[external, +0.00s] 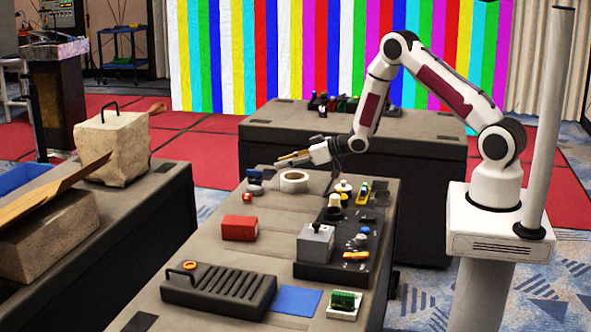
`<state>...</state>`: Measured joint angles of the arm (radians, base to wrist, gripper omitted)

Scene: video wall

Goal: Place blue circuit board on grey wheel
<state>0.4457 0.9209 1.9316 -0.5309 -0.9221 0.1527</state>
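My gripper (292,158) is stretched out to the left above the far end of the grey table (195,262). Its tip looks tan and dark; I cannot tell whether its fingers are apart or hold something. A flat blue square (296,300) lies at the near end of the table and may be the blue circuit board; no circuit detail shows on it. A green circuit board (343,301) on a white base sits to its right. A pale ring-shaped roll (294,181) lies below my gripper. I cannot make out a clear grey wheel; small grey-blue pieces (255,182) lie left of the roll.
A red box (239,228), a dark ribbed case (218,289) and a grey box with a knob (315,242) stand on the table. A black panel (342,258) with several small parts lines its right side. Bare tabletop shows between the roll and red box.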

